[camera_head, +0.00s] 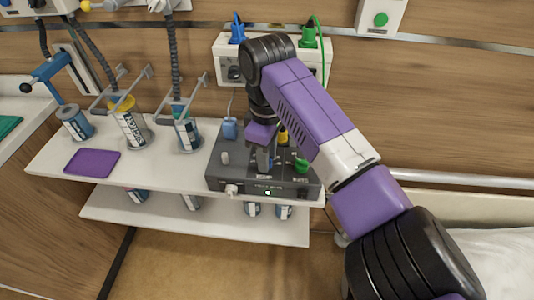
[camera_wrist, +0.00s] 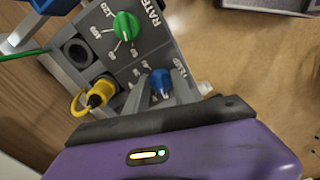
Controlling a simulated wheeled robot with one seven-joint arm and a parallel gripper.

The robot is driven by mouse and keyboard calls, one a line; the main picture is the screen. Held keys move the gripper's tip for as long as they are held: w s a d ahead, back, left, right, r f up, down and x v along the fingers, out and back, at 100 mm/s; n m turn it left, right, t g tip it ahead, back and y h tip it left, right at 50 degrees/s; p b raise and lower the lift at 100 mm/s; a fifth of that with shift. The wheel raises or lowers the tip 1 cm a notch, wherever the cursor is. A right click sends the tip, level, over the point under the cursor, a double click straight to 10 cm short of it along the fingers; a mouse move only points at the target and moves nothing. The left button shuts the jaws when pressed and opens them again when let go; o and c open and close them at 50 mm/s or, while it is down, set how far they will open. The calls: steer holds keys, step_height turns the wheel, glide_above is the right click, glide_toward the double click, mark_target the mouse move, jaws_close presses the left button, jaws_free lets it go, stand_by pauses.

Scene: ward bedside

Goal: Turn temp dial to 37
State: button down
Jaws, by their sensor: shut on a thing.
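A grey device box (camera_head: 215,170) sits on the white shelf, with dials and sockets on its top. In the wrist view, a blue dial (camera_wrist: 160,80) sits on the panel between the two fingers of my gripper (camera_wrist: 161,88). The fingers point down and are shut on this dial. In the head view my gripper (camera_head: 263,163) is over the box and hides the blue dial.
A yellow plug (camera_wrist: 101,92) and an empty round socket (camera_wrist: 77,52) are close to the fingers. A blue plug (camera_head: 230,129) stands at the box's back left. Canisters (camera_head: 129,125) and a purple mat (camera_head: 92,162) are to the left. The wall outlet box (camera_head: 232,70) is behind.

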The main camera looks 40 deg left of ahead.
steer(key=shift+s+r+m+p, duration=0.15)
steer(key=shift+r+m+p, duration=0.1)
steer(key=shift+m+p, duration=1.1)
steer(key=m+p, duration=0.2)
steer(key=p, duration=0.1)
steer(key=m+p, duration=0.3)
steer(key=shift+a+m, duration=0.1)
steer(key=shift+m, duration=0.25)
steer(key=shift+f+m+p, duration=0.15)
steer(key=shift+m+p, duration=0.6)
steer(key=shift+m, duration=0.75)
steer(key=c, duration=1.1)
jaws_free()
